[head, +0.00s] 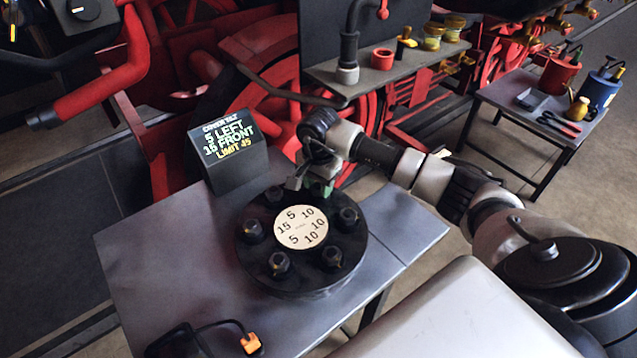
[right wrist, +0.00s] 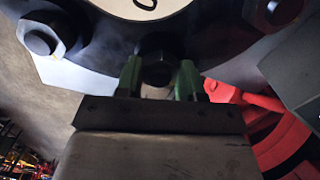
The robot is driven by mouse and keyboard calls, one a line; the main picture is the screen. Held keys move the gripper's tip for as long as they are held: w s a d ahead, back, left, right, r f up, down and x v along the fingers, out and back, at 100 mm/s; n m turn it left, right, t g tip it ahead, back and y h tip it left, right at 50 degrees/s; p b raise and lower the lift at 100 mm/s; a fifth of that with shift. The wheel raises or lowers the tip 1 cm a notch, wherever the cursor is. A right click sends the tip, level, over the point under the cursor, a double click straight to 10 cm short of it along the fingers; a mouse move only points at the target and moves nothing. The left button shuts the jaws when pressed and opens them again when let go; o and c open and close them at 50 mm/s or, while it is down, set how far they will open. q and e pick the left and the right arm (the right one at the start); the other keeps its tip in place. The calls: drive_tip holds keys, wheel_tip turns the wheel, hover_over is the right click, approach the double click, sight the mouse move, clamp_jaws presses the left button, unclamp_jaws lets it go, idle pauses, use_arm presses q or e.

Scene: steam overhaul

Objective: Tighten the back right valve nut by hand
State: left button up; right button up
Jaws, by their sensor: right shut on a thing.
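A round black valve cover (head: 318,278) lies on the grey table, with a ring of dark nuts around a cream number disc (head: 301,227). The disc reads 5, 10, 10, 10, 5 and 15. My right gripper (head: 318,187) reaches down at the cover's back right edge and hides the nut there in the head view. In the right wrist view its green fingers (right wrist: 159,82) stand on either side of that dark back right nut (right wrist: 158,67), shut on it. The nut is still seated on the cover. My left gripper is not in view.
A display box (head: 235,155) behind the cover reads "COVER TILT 5 LEFT 15 FRONT LIMIT 45". A black item with a cable and orange part (head: 251,343) lies at the table's front. Red locomotive wheels and a shelf (head: 385,75) stand behind. A tool table (head: 500,92) is at right.

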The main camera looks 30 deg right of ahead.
drive_tip(key=m+b, duration=0.2)
drive_tip(key=m, duration=0.1)
drive_tip(key=shift+f+m, duration=0.1)
drive_tip(key=shift+m, duration=0.3)
drive_tip(key=m+b, duration=0.2)
drive_tip(key=m, duration=0.1)
drive_tip(key=shift+m, duration=1.2)
drive_tip(key=shift+r, duration=0.2)
drive_tip(key=o, duration=0.9)
drive_tip(key=shift+o, duration=0.2)
wheel_tip(320, 180, up, 11)
drive_tip(key=b, duration=0.2)
drive_tip(key=shift+f, duration=0.15)
